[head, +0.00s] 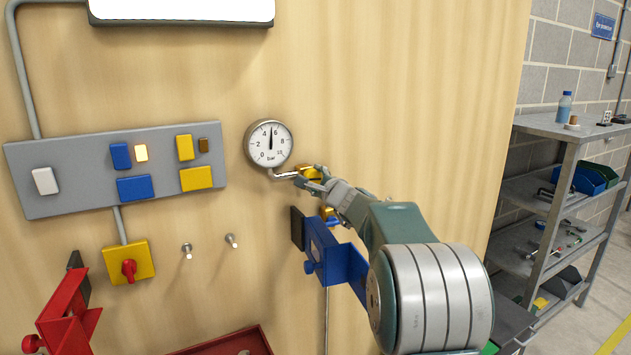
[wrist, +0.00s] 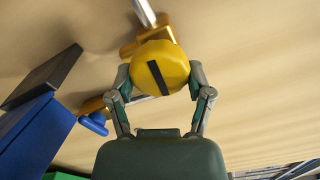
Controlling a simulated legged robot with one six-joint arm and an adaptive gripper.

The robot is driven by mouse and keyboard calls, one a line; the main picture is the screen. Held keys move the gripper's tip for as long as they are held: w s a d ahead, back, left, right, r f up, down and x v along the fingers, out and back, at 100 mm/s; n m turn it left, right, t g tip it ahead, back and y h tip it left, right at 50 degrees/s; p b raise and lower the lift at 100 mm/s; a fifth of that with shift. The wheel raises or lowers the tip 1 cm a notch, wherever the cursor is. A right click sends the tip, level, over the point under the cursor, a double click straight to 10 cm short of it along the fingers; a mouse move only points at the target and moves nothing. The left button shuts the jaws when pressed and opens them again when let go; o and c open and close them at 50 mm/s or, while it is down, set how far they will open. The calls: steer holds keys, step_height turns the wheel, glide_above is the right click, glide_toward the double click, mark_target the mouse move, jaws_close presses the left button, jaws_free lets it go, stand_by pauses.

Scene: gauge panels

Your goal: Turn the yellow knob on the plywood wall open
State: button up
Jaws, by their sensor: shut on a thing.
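The yellow knob (wrist: 161,68) shows in the wrist view as a round yellow cap with a dark bar across its face. It sits on a brass-coloured fitting joined to a metal pipe. In the head view the knob (head: 309,172) is just below and right of the round gauge (head: 268,143), partly hidden by my gripper. My gripper (head: 318,174) is shut on the knob. In the wrist view its fingers (wrist: 161,82) hold the knob from both sides. The gauge needle points nearly straight up, close to 5. The plywood wall (head: 420,90) stands behind.
A blue bracket (head: 335,258) is mounted just below my gripper. A grey switch panel (head: 100,205) and a red rotary switch on a yellow box (head: 128,263) are at the left. A red bracket (head: 62,325) is at the lower left. A metal shelf (head: 545,130) stands at the right.

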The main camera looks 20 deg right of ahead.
steer(key=shift+f+n, duration=0.2)
steer(key=shift+n, duration=0.4)
steer(key=o, duration=1.1)
steer(key=shift+w, duration=0.1)
steer(key=shift+o, duration=0.2)
steer(key=shift+r, duration=0.1)
steer(key=shift+s, duration=0.25)
steer(key=s, duration=1.1)
steer(key=shift+s+d, duration=0.15)
steer(key=shift+s, duration=0.15)
